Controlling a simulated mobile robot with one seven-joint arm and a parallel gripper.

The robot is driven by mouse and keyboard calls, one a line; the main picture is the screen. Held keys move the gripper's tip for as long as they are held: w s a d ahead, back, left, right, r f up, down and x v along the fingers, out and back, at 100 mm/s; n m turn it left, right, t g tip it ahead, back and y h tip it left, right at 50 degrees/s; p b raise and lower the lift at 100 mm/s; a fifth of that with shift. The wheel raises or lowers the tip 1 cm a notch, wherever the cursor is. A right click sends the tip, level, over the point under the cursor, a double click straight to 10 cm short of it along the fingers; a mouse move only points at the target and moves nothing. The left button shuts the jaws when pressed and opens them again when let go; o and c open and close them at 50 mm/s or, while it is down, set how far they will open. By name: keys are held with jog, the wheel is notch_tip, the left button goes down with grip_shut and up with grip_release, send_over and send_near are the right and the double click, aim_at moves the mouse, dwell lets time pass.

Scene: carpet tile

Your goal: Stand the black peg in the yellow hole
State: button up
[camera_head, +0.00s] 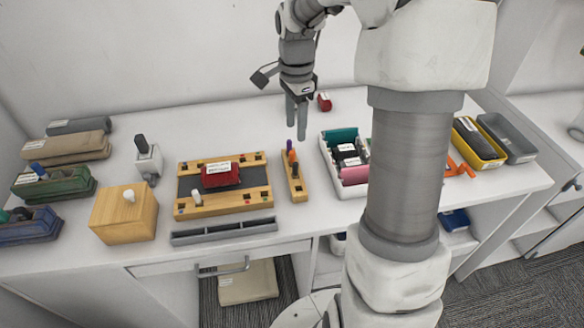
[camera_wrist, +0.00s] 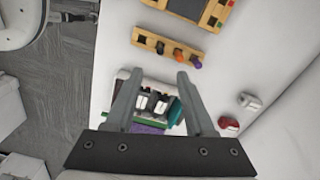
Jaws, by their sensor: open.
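A narrow wooden rack (camera_head: 300,190) stands right of the wooden board and holds a purple peg (camera_head: 290,146), an orange peg (camera_head: 292,157) and a small dark peg or hole near its front; the wrist view shows this dark spot, perhaps the black peg (camera_wrist: 160,47), beside the orange one. The wooden board (camera_head: 240,204) has a dark panel and small coloured marks; I cannot make out a yellow hole. My gripper (camera_head: 297,128) is open and empty, pointing down above the table behind the rack; it also shows in the wrist view (camera_wrist: 155,80).
A grey tray (camera_head: 222,231) lies in front. A wooden block (camera_head: 125,215) stands left. A white bin of items (camera_head: 329,160) is right of the rack, near my arm.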

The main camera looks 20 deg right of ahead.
aim_at(295, 163)
notch_tip(295, 163, down, 14)
jog(key=shift+r, duration=0.15)
grip_shut()
dwell(0.5)
